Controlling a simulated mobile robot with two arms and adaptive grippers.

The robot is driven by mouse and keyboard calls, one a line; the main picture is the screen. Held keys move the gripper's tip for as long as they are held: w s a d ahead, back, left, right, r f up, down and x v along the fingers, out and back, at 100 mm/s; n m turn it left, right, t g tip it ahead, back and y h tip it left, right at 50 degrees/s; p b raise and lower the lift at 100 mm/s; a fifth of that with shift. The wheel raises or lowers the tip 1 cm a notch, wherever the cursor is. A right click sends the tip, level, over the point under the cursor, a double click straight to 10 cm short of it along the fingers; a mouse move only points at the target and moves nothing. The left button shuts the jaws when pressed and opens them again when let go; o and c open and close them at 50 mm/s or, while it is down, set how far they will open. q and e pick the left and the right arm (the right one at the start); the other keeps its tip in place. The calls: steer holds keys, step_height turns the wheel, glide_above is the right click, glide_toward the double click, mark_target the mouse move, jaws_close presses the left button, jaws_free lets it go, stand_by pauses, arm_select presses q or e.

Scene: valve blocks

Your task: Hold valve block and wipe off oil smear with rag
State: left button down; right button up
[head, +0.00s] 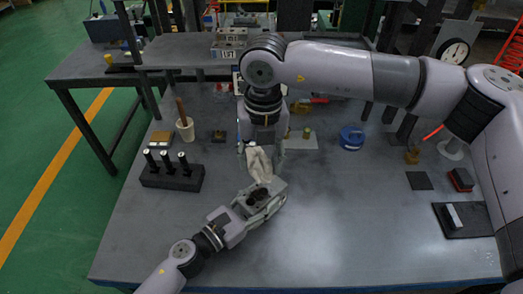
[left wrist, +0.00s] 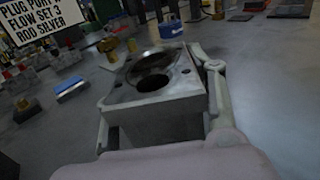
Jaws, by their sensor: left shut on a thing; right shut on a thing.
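My left gripper (head: 264,205) is shut on the grey valve block (head: 277,187) above the front middle of the bench. In the left wrist view the block (left wrist: 150,108) sits between my two fingers (left wrist: 160,120), with a round bore and dark marks around it on its top face. My right gripper (head: 261,160) points down from above and is shut on a whitish rag (head: 258,165). The rag hangs right behind the block in the head view. I cannot tell whether they touch. The oil smear is not clearly distinguishable from the dark bore.
A black stand with several upright cylinders (head: 172,176) and a white cup with a brown stick (head: 185,132) stand at left. A blue round container (head: 351,138) is at back right. A black tray (head: 463,221) lies at right. The bench's front right is clear.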

mark_target(258, 175)
steer(key=f, duration=0.1)
steer(key=s+f, duration=0.1)
steer(key=f, duration=0.1)
steer(key=shift+s+a, duration=0.25)
steer(key=shift+f, duration=2.95)
steer(key=shift+f, duration=0.35)
steer(key=shift+w, duration=0.1)
steer(key=shift+w+d, duration=0.35)
steer(key=shift+d, duration=0.1)
steer(key=shift+s+a+f, duration=0.1)
steer(key=shift+s+a, duration=0.75)
steer(key=shift+w+d, duration=0.85)
steer(key=shift+d, duration=0.05)
steer(key=shift+s+a, duration=0.85)
steer(key=shift+a, duration=0.05)
steer(key=shift+w+d, duration=0.1)
